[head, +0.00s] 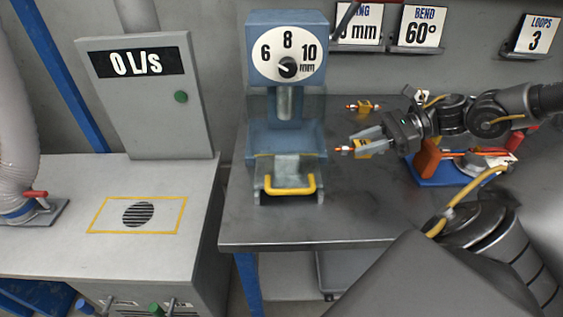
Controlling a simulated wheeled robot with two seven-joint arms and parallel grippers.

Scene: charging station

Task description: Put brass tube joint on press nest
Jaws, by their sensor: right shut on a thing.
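The press (287,70) is a blue machine with a dial marked 6, 8 and 10 mm, standing on the left part of the metal table. Its press nest (287,172) is the grey block low at the front, above a yellow handle; I see no joint on it. My right gripper (355,143) is right of the nest, shut on a small orange-and-white-tipped piece, seemingly the brass tube joint (343,149). The fingers partly hide it, with yellow showing beside it. A similar small piece (362,106) with a yellow body lies farther back. My left gripper is not in view.
A grey cabinet reading 0 L/s (148,95) stands on the left bench (70,190). The table front is bare between press and fixture.

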